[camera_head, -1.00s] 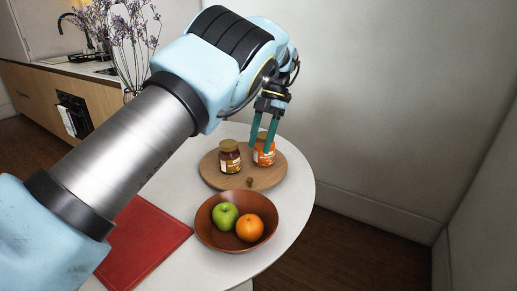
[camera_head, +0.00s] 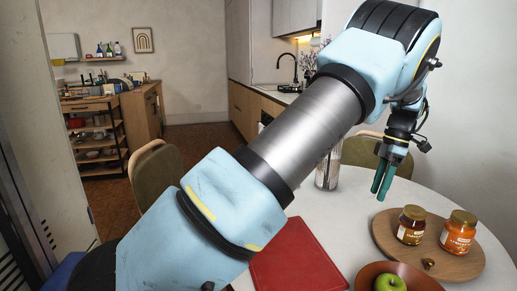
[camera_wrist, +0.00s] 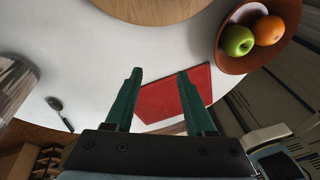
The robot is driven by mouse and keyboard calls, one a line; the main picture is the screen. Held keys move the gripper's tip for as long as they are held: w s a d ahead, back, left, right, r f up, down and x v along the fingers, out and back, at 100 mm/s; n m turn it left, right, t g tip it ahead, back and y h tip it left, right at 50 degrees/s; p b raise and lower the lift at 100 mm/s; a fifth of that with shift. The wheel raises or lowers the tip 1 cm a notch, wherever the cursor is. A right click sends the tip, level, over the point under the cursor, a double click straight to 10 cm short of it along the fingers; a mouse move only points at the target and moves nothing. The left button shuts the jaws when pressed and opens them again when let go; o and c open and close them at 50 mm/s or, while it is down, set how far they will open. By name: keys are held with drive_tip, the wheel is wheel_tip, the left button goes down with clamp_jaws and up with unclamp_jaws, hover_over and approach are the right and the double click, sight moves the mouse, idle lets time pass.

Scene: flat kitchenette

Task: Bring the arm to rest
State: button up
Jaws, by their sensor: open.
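My gripper (camera_head: 383,180) is raised above the white table (camera_head: 335,235), to the left of the round wooden board (camera_head: 385,235). Its two green fingers point down and are apart in the wrist view (camera_wrist: 158,85), with nothing between them. The gripper holds nothing. My arm reaches across the head view from lower left to upper right. Beyond the fingers, the wrist view shows the tabletop and a red cutting board (camera_wrist: 172,98).
Two jars, one dark (camera_head: 411,226) and one orange (camera_head: 459,232), stand on the wooden board. A brown bowl (camera_wrist: 228,62) holds a green apple (camera_wrist: 238,41) and an orange (camera_wrist: 268,30). A glass vase (camera_head: 328,170) stands behind my arm. A spoon (camera_wrist: 60,113) lies near the table edge.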

drive_tip(key=w+a+r+m+h, duration=0.1)
drive_tip(key=w+a+m, duration=0.25)
drive_tip(key=a, duration=0.95)
drive_tip(key=w+a+r+m+h, duration=0.15)
drive_tip(key=a+m, duration=0.25)
drive_tip(key=a, duration=0.9)
drive_tip(key=s+a+f+m+t, duration=0.1)
drive_tip(key=s+a+m, duration=0.3)
drive_tip(key=a, duration=0.5)
drive_tip(key=s+a+f+m+t+p, duration=0.1)
drive_tip(key=s+a+m, duration=0.3)
drive_tip(key=s+a, duration=0.3)
drive_tip(key=shift+s+a+m+t, duration=0.3)
drive_tip(key=shift+a+m+t, duration=0.1)
drive_tip(key=shift+a, duration=0.65)
drive_tip(key=shift+h, duration=0.25)
